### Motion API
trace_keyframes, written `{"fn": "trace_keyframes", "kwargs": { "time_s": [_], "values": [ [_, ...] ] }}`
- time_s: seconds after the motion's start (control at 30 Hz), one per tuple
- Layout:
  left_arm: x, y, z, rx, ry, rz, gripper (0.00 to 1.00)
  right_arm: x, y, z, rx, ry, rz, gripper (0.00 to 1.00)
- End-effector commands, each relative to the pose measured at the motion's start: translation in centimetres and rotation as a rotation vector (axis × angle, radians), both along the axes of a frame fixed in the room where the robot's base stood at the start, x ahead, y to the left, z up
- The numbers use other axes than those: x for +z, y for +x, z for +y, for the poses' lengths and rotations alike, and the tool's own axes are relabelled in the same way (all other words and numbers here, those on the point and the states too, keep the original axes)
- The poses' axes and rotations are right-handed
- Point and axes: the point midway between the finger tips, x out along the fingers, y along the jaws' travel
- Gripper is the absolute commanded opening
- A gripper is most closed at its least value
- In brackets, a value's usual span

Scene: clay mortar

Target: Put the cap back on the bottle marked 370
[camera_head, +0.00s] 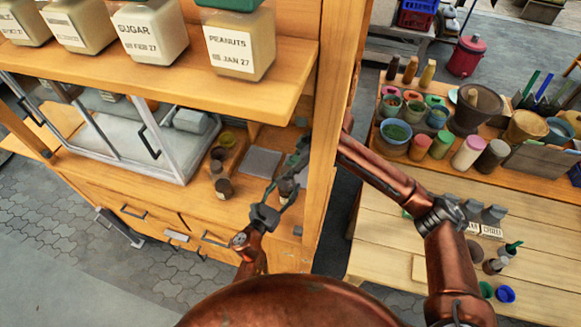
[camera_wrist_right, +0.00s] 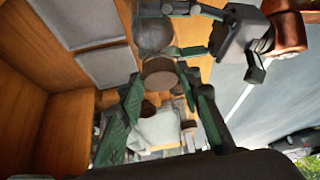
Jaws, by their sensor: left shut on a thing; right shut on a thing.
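My left gripper (camera_head: 288,192) reaches up over the cabinet counter and is shut on a small bottle (camera_head: 285,187) with a pale label; its number cannot be read. In the right wrist view the left gripper's green fingers (camera_wrist_right: 182,30) close around a grey rounded body, apparently this bottle (camera_wrist_right: 152,36). My right gripper (camera_head: 299,158) comes in above, from the right past the cabinet post. Its fingers (camera_wrist_right: 163,88) are shut on a brown round piece, apparently the cap (camera_wrist_right: 160,72), close to the grey body. Whether they touch cannot be told.
Small dark-capped bottles (camera_head: 223,188) and a grey tray (camera_head: 260,162) stand on the counter, left of the grippers. A glass case (camera_head: 150,140) is further left. The shelf with jars (camera_head: 238,45) overhangs; the wooden post (camera_head: 335,120) is close to my right arm.

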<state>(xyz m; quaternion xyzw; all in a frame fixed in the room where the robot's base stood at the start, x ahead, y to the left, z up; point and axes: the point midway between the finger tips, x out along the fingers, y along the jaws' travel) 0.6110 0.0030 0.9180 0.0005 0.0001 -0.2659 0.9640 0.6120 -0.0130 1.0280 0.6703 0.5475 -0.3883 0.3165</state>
Motion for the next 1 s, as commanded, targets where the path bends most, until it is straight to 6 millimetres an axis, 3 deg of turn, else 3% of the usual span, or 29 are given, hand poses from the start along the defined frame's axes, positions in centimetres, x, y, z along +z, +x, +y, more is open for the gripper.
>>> {"fn": "trace_keyframes", "kwargs": {
  "time_s": [0.33,0.37,0.6,1.0],
  "values": [
    [0.0,0.0,0.0,0.000,-0.001,0.001,0.00,0.1,0.0,0.0,-0.034,0.005,-0.002,0.24],
    [0.0,0.0,0.0,0.000,-0.001,0.001,0.00,0.2,0.0,0.0,-0.033,0.005,-0.003,0.34],
    [0.0,0.0,0.0,0.001,-0.001,0.001,0.00,0.1,0.0,0.0,-0.032,0.004,-0.002,0.49],
    [0.0,0.0,0.1,0.001,-0.001,0.001,0.00,1.1,0.0,0.0,-0.031,0.004,-0.004,0.49]
  ]
}}
